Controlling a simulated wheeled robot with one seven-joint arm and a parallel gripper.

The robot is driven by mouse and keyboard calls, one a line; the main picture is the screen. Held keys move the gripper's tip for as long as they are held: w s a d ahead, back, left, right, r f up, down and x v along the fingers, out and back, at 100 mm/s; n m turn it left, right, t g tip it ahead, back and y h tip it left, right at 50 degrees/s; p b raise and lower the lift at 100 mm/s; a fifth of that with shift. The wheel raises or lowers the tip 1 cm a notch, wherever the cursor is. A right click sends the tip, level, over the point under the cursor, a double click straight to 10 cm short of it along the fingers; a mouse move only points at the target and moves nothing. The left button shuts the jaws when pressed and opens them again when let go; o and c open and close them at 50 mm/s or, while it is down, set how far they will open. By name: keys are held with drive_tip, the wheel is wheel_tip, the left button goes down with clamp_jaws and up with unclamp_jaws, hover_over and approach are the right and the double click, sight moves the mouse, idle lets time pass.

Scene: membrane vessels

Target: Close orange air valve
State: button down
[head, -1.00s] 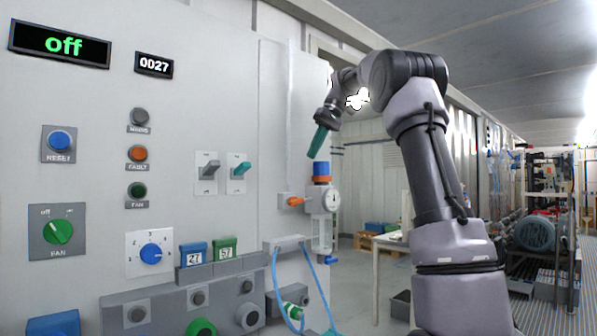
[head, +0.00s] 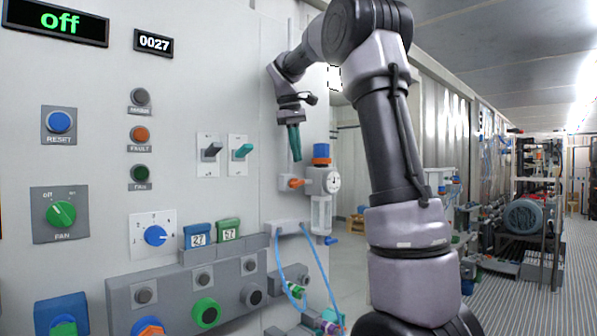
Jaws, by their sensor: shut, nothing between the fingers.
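The orange air valve (head: 292,183) is a small orange handle on the left side of the air regulator unit, fixed to the panel's right part. It sticks out to the left. The regulator has a blue and orange knob (head: 321,154) on top, a round gauge (head: 333,182) and a clear bowl (head: 320,213) below. My gripper (head: 296,157) has teal fingers, shut and empty, pointing down. In the picture its fingertips are a little above the orange valve and left of the blue knob. They appear apart from the valve; the depth gap cannot be told.
The control panel (head: 90,100) fills the left, with switches (head: 241,150) and dials near the arm. Blue hoses (head: 318,262) hang below the regulator from a grey block (head: 287,228). Open floor and a distant machine rack (head: 530,215) lie to the right.

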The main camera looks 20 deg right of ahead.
sight(300, 181)
drive_tip(key=shift+x, duration=2.7)
drive_tip(key=shift+d+f, duration=0.1)
drive_tip(key=shift+d, duration=0.05)
